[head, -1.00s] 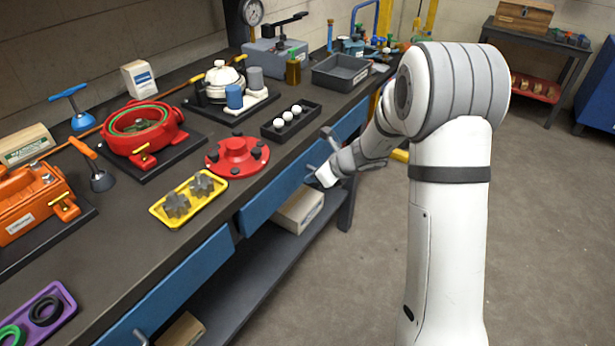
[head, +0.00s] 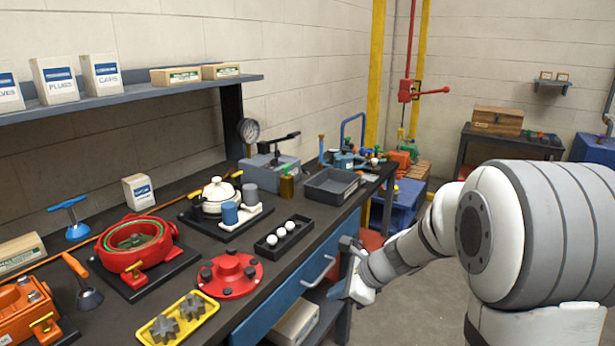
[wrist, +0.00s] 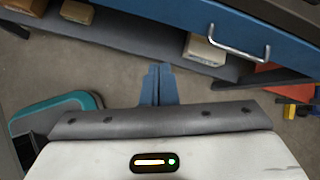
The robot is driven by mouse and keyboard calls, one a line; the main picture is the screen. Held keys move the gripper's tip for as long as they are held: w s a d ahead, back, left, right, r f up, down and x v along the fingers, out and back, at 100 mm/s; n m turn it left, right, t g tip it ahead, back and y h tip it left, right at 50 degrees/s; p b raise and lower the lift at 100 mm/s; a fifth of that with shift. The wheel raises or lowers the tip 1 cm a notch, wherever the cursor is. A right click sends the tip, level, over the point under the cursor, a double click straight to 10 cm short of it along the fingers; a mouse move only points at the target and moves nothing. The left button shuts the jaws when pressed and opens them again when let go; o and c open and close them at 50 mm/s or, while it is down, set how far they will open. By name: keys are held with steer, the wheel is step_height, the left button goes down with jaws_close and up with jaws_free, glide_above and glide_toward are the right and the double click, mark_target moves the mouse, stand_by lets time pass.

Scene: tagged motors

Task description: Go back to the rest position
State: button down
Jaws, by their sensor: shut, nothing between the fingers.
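My gripper (head: 345,283) is in front of the workbench, beside the blue drawer front and apart from the bench top. In the wrist view the two blue fingers of my gripper (wrist: 158,72) are together with nothing between them. They point toward the floor near the bench's lower shelf. My white and grey arm reaches in from the right of the head view.
The workbench (head: 110,308) holds a red flange (head: 229,272), a yellow tray (head: 178,318) with grey gears, a black tray (head: 283,234) with white balls, and a red housing (head: 137,250). A drawer handle (wrist: 238,46) sticks out near my gripper. Floor (head: 400,325) shows below my arm.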

steer(key=s+d+r+n+h+p, duration=0.2)
steer(key=s+d+r+n+h, duration=0.1)
steer(key=s+n, duration=0.7)
steer(key=s+d+r+n+g+h+p, duration=0.1)
steer(key=s+d+r+n+h+p, duration=0.1)
steer(key=s+d+r+n+h, duration=0.2)
steer(key=s+r+n, duration=0.3)
steer(key=s+n, duration=0.3)
steer(key=s, duration=0.2)
steer(key=shift+s+d, duration=0.3)
steer(key=shift+d, duration=0.05)
